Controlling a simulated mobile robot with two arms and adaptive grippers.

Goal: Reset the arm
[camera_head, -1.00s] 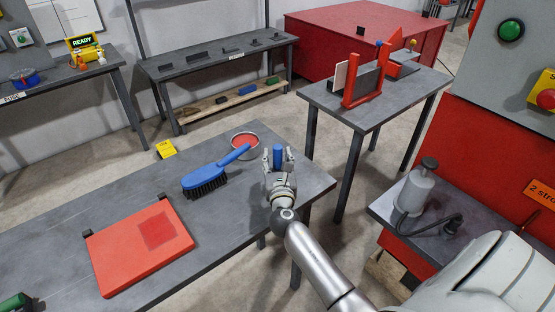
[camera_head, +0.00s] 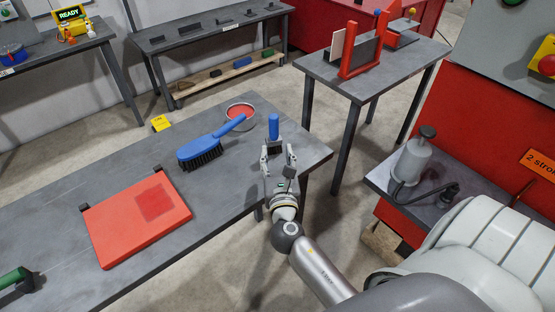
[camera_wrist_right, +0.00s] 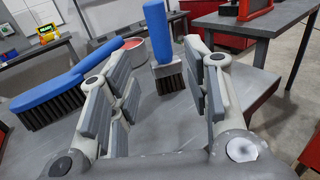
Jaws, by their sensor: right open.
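My right gripper (camera_head: 278,162) is open and empty at the right end of the grey workbench (camera_head: 100,180). A small brush with a blue upright handle (camera_head: 273,127) stands on the bench just beyond its fingertips. In the right wrist view this small brush (camera_wrist_right: 158,45) shows between the open fingers (camera_wrist_right: 160,95), apart from them, with dark bristles down on the bench. My left gripper is not in view.
An oil can (camera_head: 411,160) stands on the right side table. A table with a red frame (camera_head: 360,50) stands behind.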

